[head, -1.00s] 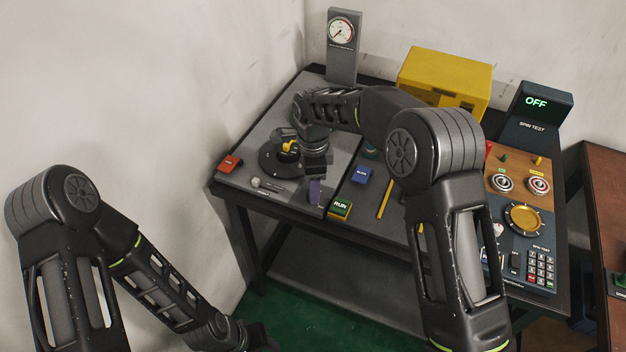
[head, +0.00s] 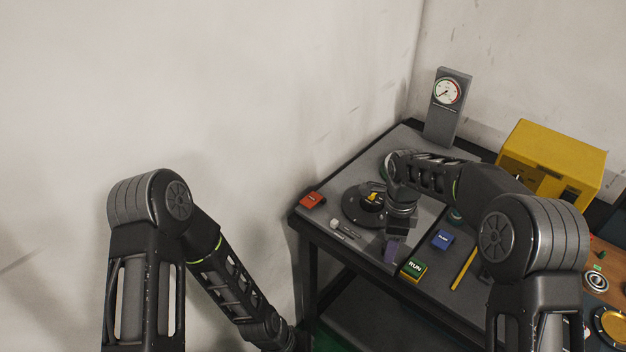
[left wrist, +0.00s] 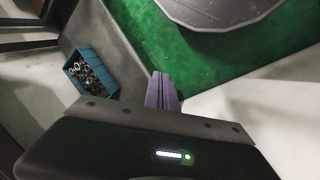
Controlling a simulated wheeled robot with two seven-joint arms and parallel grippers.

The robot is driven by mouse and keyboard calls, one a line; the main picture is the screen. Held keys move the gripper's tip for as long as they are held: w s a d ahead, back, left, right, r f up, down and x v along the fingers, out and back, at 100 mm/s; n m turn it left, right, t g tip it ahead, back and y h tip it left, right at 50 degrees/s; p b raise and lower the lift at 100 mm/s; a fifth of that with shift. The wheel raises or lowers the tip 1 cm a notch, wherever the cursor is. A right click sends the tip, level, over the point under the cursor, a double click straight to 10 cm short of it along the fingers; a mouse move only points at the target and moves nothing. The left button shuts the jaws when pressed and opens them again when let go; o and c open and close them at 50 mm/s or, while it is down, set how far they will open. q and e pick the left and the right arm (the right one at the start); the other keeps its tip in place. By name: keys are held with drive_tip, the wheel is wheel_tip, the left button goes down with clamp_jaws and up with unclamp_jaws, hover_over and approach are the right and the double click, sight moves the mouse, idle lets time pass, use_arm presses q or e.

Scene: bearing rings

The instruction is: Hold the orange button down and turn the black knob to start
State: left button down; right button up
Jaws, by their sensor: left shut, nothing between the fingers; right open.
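An orange-red block (head: 312,200) sits at the table's left corner; it may be the orange button. A round black base (head: 362,208) with a yellow part on top stands behind my right gripper. I cannot tell for certain which part is the black knob. My left gripper (left wrist: 163,92) is shut and empty in the left wrist view, over the floor. In the head view its fingers are out of frame.
A blue block (head: 442,239) and a yellow stick (head: 463,268) lie right of the RUN block. A gauge (head: 447,92) and a yellow box (head: 552,160) stand behind. A gold disc (head: 614,325) is at the right edge. A blue crate of rings (left wrist: 90,75) shows in the left wrist view.

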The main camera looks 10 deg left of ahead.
use_arm(q)
drive_tip(key=w+a+r+t, duration=0.1)
drive_tip(key=w+a+r, duration=0.1)
drive_tip(key=w, duration=0.6)
drive_tip(key=w+a+r, duration=0.2)
drive_tip(key=w+r, duration=0.1)
drive_tip(key=w, duration=0.4)
drive_tip(key=shift+n+t+y, duration=0.4)
drive_tip(key=shift+t+y, duration=0.2)
drive_tip(key=shift+y, duration=0.3)
drive_tip(key=w+a+r, duration=0.1)
drive_tip(key=w+r, duration=0.3)
drive_tip(key=w, duration=0.1)
drive_tip(key=w+a+r, duration=0.2)
drive_tip(key=w+r, duration=0.3)
drive_tip(key=w+a+r, duration=0.1)
drive_tip(key=w+r, duration=0.3)
drive_tip(key=w, duration=0.1)
drive_tip(key=shift+a+r, duration=0.4)
drive_tip(key=w+d+r+m, duration=0.1)
drive_tip(key=r, duration=0.2)
drive_tip(key=w+d+r+m+y, duration=0.1)
drive_tip(key=w+r, duration=0.1)
drive_tip(key=r, duration=0.1)
drive_tip(key=w+d+r+m+y, duration=0.1)
drive_tip(key=w+r, duration=0.1)
drive_tip(key=r, duration=0.2)
drive_tip(key=shift+w+d+g, duration=0.1)
drive_tip(key=shift+d+g, duration=0.15)
drive_tip(key=shift+g, duration=0.05)
